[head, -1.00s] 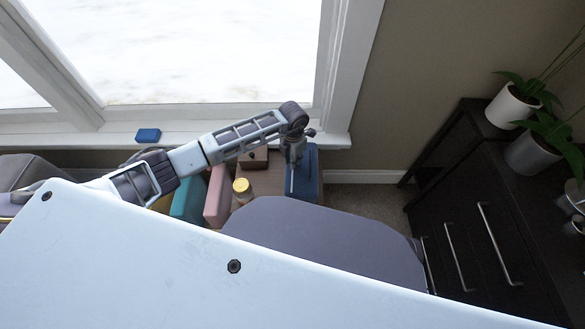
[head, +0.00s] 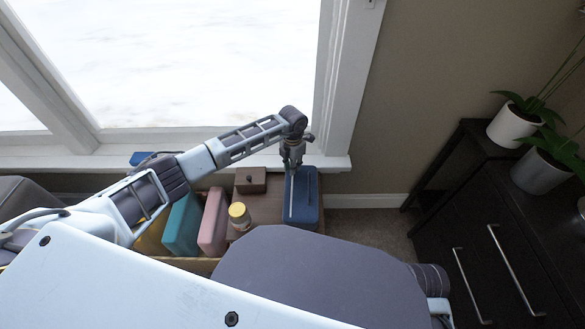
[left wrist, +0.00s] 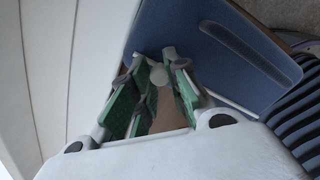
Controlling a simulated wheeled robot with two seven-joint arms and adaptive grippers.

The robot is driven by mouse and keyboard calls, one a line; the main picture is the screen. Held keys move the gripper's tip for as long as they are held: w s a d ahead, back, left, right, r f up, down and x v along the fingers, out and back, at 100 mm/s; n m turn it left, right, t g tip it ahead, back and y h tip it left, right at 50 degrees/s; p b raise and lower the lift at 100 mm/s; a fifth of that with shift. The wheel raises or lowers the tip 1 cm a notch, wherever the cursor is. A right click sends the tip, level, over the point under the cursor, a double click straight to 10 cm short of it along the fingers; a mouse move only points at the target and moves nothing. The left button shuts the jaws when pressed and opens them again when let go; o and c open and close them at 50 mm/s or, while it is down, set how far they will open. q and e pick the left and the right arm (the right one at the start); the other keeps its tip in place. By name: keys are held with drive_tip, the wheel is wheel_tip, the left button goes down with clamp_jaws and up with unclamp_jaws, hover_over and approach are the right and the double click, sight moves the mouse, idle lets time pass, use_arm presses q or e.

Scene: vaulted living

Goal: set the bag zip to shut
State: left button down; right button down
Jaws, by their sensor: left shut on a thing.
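The blue bag (head: 307,203) lies on a wooden surface below the window, with a pale zip line running along its left part and a dark strip on its right. My left gripper (head: 290,170) points down at the far end of that line. In the left wrist view, its green-padded fingers (left wrist: 157,92) are closed around a small pale round piece, seemingly the zip pull (left wrist: 158,76). The blue bag (left wrist: 215,45) fills the space behind them. The fingers partly hide the pull. My right gripper is not in view.
A yellow-capped jar (head: 239,215), a pink item (head: 213,222), a teal item (head: 182,226) and a brown box (head: 250,181) stand left of the bag. The window sill (head: 335,161) runs close behind. A dark cabinet (head: 480,235) stands right, beyond open carpet.

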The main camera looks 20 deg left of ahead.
use_arm(q)
drive_tip(key=c, duration=1.3)
unclamp_jaws()
drive_tip(key=shift+r, duration=6)
